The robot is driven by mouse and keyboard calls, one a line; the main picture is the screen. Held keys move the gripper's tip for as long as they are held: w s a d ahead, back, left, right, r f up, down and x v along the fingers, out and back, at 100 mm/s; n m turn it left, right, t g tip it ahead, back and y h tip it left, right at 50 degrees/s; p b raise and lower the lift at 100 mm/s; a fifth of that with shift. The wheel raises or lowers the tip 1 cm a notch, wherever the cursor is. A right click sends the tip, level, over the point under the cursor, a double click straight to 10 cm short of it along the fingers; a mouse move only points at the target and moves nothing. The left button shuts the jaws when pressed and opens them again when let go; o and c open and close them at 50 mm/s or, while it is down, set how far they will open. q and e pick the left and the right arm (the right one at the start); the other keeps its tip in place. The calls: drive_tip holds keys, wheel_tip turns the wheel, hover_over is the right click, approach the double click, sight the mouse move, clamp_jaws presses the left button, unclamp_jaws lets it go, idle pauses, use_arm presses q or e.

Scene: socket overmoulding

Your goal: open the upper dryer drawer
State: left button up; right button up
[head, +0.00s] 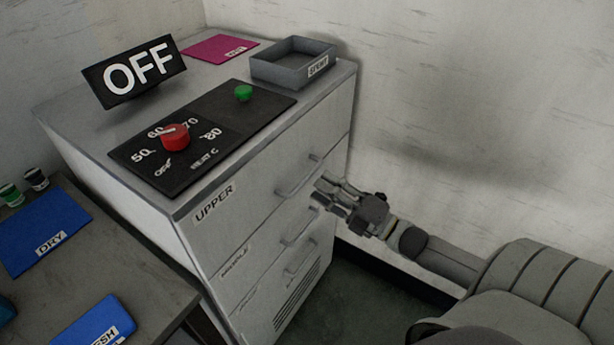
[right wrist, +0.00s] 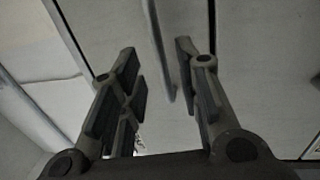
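The dryer cabinet (head: 110,190) has several stacked drawers. The upper drawer (head: 240,205), labelled UPPER, looks flush with the cabinet front. Its bar handle (head: 298,177) is near the right side. My right gripper (head: 322,192) is just to the right of and below this handle, pointing at the cabinet front. The middle drawer handle (head: 298,228) is lower down. My left gripper is out of view.
On top are a control panel (head: 205,135) with a red knob (head: 175,137) and green button (head: 243,92), an OFF sign (head: 135,75), a grey tray (head: 290,65) and a magenta mat (head: 218,47). A wall (head: 470,110) stands close on the right. A table (head: 100,270) adjoins on the left.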

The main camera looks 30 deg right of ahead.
sight(307, 176)
drive_tip(key=shift+x, duration=2.85)
clamp_jaws()
